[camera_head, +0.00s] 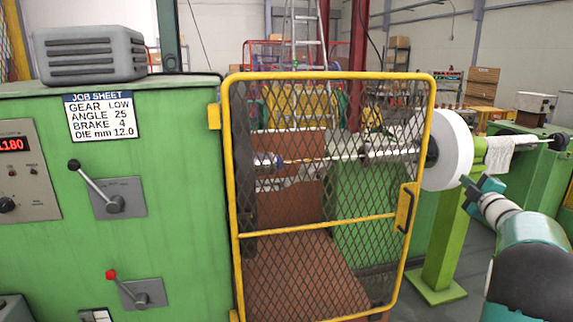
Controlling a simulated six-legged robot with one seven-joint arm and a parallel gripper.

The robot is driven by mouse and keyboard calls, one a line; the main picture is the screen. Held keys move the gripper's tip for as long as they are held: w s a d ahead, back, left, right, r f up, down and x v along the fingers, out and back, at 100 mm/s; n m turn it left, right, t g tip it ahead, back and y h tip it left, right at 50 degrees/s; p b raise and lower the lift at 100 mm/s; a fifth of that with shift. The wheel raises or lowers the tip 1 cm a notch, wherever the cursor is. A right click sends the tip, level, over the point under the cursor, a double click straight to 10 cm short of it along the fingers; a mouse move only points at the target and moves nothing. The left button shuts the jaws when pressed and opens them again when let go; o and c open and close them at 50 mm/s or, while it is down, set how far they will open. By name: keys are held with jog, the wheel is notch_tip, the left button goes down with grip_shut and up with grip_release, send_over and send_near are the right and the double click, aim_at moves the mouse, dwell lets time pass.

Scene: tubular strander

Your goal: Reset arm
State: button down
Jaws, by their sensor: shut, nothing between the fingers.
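My gripper (468,187) is at the right of the view, at the end of my teal and white arm, which reaches up from the lower right corner. Its small dark tip points left, near the right side of the mesh gate and below the white round disc (451,150). The fingers are shut and I see nothing held. From this view I cannot tell whether the tip touches anything. The yellow-framed mesh gate (330,223) stands in front of the strander's shaft (330,157) and appears closed. Its handle (406,207) is on the right side of the frame.
The green machine cabinet (180,230) fills the left, with a job sheet (100,115), a black-knobbed lever (95,182), a red-knobbed lever (123,287) and a display panel (20,170). A green post (445,245) stands behind my arm. Grey floor (455,309) shows at lower right.

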jog(key=s+a+r+m+g+h, duration=0.25)
jog(key=s+a+m, duration=0.3)
jog(key=a, duration=0.45)
jog(key=s+a+r+m+g+h, duration=0.1)
jog(key=s+a+m+g, duration=0.2)
jog(key=s+a+m, duration=0.5)
jog(key=s+a+f+g+y, duration=0.2)
jog(key=s+a+f+g, duration=0.2)
jog(key=s+a+f, duration=0.3)
jog(key=s+a+f+g+y, duration=0.3)
jog(key=s+a+f, duration=0.5)
jog(key=s+a, duration=1)
jog(key=shift+s+g, duration=0.4)
jog(key=shift+g, duration=0.05)
jog(key=shift+a+n+y, duration=0.15)
jog(key=shift+n+y, duration=0.1)
